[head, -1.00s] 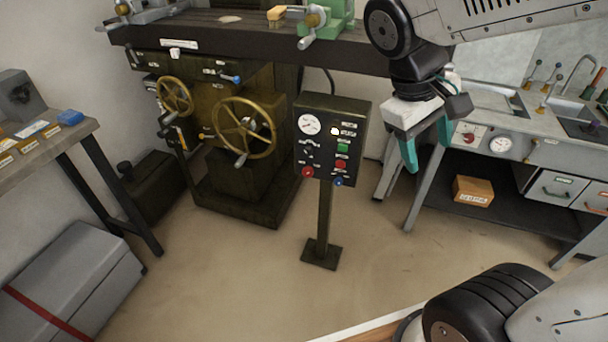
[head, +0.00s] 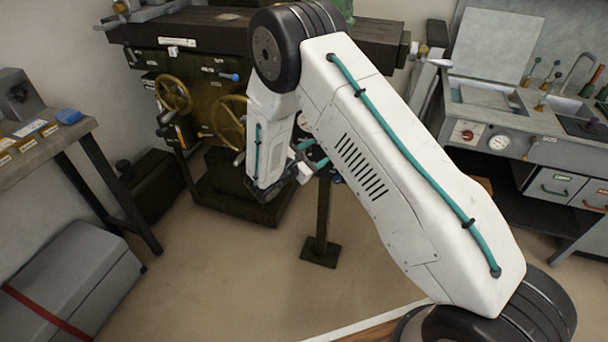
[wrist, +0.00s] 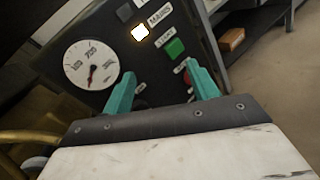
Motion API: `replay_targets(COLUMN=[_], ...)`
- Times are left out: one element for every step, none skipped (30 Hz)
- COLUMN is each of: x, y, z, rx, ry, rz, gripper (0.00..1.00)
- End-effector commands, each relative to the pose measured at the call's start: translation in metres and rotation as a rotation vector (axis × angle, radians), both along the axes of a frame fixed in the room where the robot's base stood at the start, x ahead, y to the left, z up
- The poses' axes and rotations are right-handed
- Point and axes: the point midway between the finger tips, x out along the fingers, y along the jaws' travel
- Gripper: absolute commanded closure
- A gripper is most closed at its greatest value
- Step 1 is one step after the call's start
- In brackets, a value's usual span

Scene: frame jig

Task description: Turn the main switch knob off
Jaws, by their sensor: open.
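The dark control panel (wrist: 115,45) fills the upper part of the wrist view. It carries a round white gauge (wrist: 90,65), a lit lamp (wrist: 140,33) labelled MAINS, a green button (wrist: 175,48) and a red button partly behind the right finger. I cannot make out the main switch knob; the lower part of the panel is hidden by my gripper. My gripper (wrist: 159,68) is open, its two teal fingers pointing at the panel below the gauge and green button, with nothing visibly held. In the head view the gripper (head: 309,152) is partly seen, and my arm hides the panel.
The panel's post (head: 322,215) stands on clear floor. A machine with brass handwheels (head: 173,94) is behind and left of it. A workbench (head: 75,135) and grey chest (head: 80,265) are at left; a counter with drawers (head: 560,187) is at right.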

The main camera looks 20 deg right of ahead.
Motion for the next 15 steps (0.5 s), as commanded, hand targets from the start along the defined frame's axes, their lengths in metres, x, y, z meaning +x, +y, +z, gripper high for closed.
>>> replay_targets(x=[0.004, 0.007, 0.01, 0.011, 0.012, 0.013, 0.012, 0.012, 0.012, 0.012, 0.012, 0.012, 0.012, 0.014, 0.016], y=[0.013, 0.02, 0.029, 0.034, 0.04, 0.047, 0.051, 0.055, 0.059, 0.061, 0.063, 0.065, 0.065, 0.065, 0.063], z=[-0.032, -0.047, -0.065, -0.078, -0.09, -0.104, -0.114, -0.122, -0.131, -0.137, -0.141, -0.146, -0.148, -0.149, -0.15], rx=[-0.037, -0.056, -0.079, -0.093, -0.108, -0.123, -0.133, -0.14, -0.149, -0.154, -0.158, -0.162, -0.164, -0.165, -0.166], ry=[0.032, 0.044, 0.059, 0.069, 0.079, 0.089, 0.096, 0.103, 0.11, 0.113, 0.116, 0.12, 0.121, 0.121, 0.121], rz=[0.068, 0.107, 0.157, 0.19, 0.221, 0.259, 0.283, 0.304, 0.329, 0.343, 0.355, 0.366, 0.371, 0.376, 0.378], gripper=[0.41, 0.41, 0.41, 0.41, 0.41, 0.41, 0.41, 0.41, 0.41, 0.41, 0.41, 0.41, 0.41, 0.41, 0.41])
